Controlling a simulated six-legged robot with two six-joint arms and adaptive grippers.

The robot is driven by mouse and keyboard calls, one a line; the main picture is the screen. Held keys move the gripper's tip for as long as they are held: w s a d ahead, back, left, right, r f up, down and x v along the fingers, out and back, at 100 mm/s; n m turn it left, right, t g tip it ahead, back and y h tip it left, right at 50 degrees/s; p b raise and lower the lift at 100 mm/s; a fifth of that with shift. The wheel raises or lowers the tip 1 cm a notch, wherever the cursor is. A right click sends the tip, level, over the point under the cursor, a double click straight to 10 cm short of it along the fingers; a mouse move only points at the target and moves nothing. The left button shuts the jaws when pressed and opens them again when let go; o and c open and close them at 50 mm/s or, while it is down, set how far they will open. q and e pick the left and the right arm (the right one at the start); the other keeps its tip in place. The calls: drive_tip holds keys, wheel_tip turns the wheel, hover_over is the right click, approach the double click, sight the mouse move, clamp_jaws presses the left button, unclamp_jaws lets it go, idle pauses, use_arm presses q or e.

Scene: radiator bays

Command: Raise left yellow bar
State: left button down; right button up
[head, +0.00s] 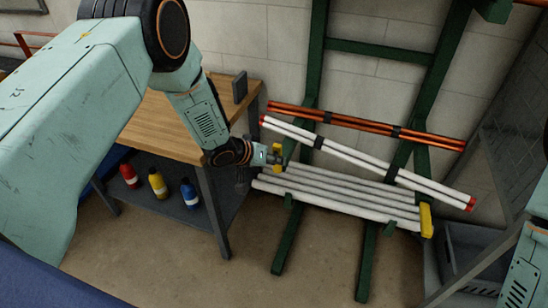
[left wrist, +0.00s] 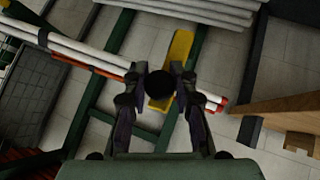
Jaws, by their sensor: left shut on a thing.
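The left yellow bar (head: 277,156) stands upright near the left ends of the white tubes. My left gripper (head: 270,155) is shut on it; its fingers partly hide it. In the left wrist view the yellow bar (left wrist: 181,48) runs between the fingers of my left gripper (left wrist: 160,80), with a dark round part in front of it. A second yellow bar (head: 426,220) stands at the right end of the lower white tubes (head: 340,196). My right gripper is out of view; only part of my right arm shows at the right edge.
A tilted pair of red-ended white tubes (head: 370,161) and orange tubes (head: 365,124) cross the green frame (head: 318,60) close to the left gripper. A wooden-topped workbench (head: 172,125) with bottles below stands left. A dark crate (head: 470,250) is at right. Floor in front is clear.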

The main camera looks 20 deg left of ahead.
use_arm(q)
drive_tip(key=shift+w+r, duration=0.4)
drive_tip(key=shift+r, duration=0.1)
drive_tip(key=c, duration=1.5)
unclamp_jaws()
drive_tip(key=o, duration=0.4)
drive_tip(key=shift+s, duration=0.2)
drive_tip(key=shift+f, duration=0.25)
drive_tip(key=shift+a, duration=0.1)
drive_tip(key=v, duration=1.2)
